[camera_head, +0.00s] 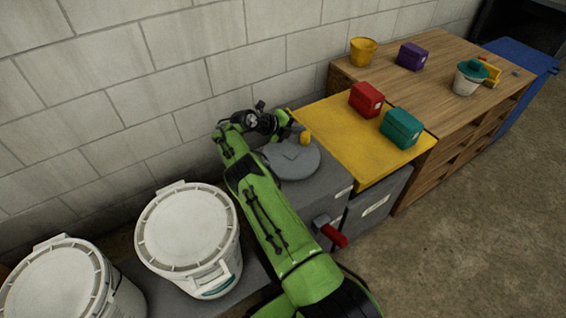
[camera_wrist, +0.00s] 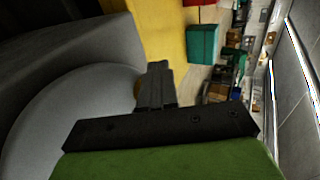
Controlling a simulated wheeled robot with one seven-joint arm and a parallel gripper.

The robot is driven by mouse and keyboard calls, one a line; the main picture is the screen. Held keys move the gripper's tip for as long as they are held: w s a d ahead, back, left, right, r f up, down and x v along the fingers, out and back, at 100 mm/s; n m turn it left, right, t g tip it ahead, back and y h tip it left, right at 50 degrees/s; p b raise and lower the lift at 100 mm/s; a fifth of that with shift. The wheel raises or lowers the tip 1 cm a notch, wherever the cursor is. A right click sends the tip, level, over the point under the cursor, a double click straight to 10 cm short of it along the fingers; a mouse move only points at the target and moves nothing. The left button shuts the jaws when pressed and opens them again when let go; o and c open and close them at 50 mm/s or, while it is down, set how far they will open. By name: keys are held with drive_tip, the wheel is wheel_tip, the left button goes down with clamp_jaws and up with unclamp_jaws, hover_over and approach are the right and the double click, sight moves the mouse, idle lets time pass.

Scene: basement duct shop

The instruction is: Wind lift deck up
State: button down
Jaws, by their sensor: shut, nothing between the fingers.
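The yellow lift deck (camera_head: 345,140) lies beside the wooden bench, with a red box (camera_head: 366,99) and a teal box (camera_head: 401,128) on it. A round grey crank disc (camera_head: 292,160) lies on the grey housing left of the deck, with an orange-yellow knob (camera_head: 305,138) near its far rim. My gripper (camera_head: 284,124) is over the far side of the disc, close to the knob. In the wrist view my gripper's fingers (camera_wrist: 156,78) are shut and empty, with the knob (camera_wrist: 138,89) partly hidden behind them. I cannot tell whether they touch.
A red-handled lever (camera_head: 331,232) sticks out from the housing front. White lidded buckets (camera_head: 188,228) stand at left. A yellow bucket (camera_head: 363,51), a purple box (camera_head: 412,56) and a white pot (camera_head: 467,80) are on the wooden bench (camera_head: 440,75). A block wall runs behind; floor at right is clear.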

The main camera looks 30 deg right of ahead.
drive_tip(key=shift+s+d+m+g, duration=0.35)
drive_tip(key=shift+s+m+g, duration=0.15)
drive_tip(key=shift+m+g, duration=0.3)
idle(4.1)
idle(0.4)
